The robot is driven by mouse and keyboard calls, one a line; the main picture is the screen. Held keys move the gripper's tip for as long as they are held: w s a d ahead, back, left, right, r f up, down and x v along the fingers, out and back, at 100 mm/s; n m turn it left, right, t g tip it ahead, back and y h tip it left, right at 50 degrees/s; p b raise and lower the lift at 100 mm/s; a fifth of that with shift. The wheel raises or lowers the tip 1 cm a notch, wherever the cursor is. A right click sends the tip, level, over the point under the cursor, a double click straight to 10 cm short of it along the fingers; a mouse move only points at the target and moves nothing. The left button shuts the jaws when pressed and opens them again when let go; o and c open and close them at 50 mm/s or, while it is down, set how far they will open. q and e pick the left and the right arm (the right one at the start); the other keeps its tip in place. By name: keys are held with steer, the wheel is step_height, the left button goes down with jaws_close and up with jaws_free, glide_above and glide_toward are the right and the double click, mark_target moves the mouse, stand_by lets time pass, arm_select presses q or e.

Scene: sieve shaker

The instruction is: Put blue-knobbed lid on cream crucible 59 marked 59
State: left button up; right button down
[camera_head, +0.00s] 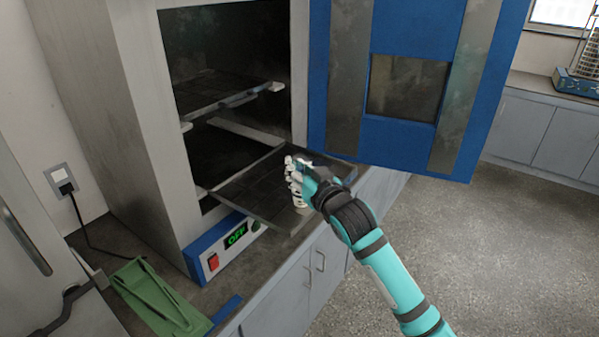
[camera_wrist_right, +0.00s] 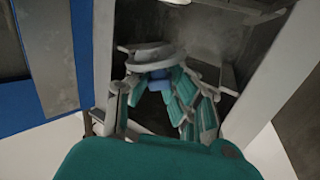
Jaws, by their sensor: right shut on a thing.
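My right gripper (camera_head: 298,166) is over the pulled-out oven shelf (camera_head: 255,196). In the wrist view my right gripper (camera_wrist_right: 160,88) is shut on the blue knob (camera_wrist_right: 158,84) of a pale lid (camera_wrist_right: 155,55), which lies just beyond the fingertips. In the head view a small pale piece, seemingly the cream crucible (camera_head: 301,209), shows below the gripper at the shelf's right side. The fingers cover most of it, and no mark 59 is readable. Whether the lid touches the crucible cannot be told. My left gripper is out of view.
The oven's blue door (camera_head: 400,150) stands open to the right of the shelf. Another rack (camera_head: 215,90) sits higher inside the oven. A control panel reading OFF (camera_head: 236,237) is below the shelf. A green object (camera_head: 158,298) lies on the counter at front left.

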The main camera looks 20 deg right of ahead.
steer(key=shift+w+d, duration=0.3)
steer(key=shift+w, duration=0.4)
step_height(320, 180, down, 4)
steer(key=shift+r+p, duration=0.2)
steer(key=shift+p, duration=0.5)
steer(key=c, duration=1)
jaws_free()
steer(key=shift+s, duration=0.15)
steer(key=shift+s, duration=0.2)
steer(key=shift+s+d+r+b, duration=0.1)
steer(key=shift+s+d+b, duration=0.3)
steer(key=shift+s, duration=1.45)
steer(key=shift+s+d+r+b, duration=0.1)
steer(key=shift+s+d+b, duration=0.3)
steer(key=shift+s, duration=1.5)
steer(key=shift+s+d+r+b, duration=0.1)
steer(key=shift+s+d+b, duration=0.3)
steer(key=shift+s, duration=1.45)
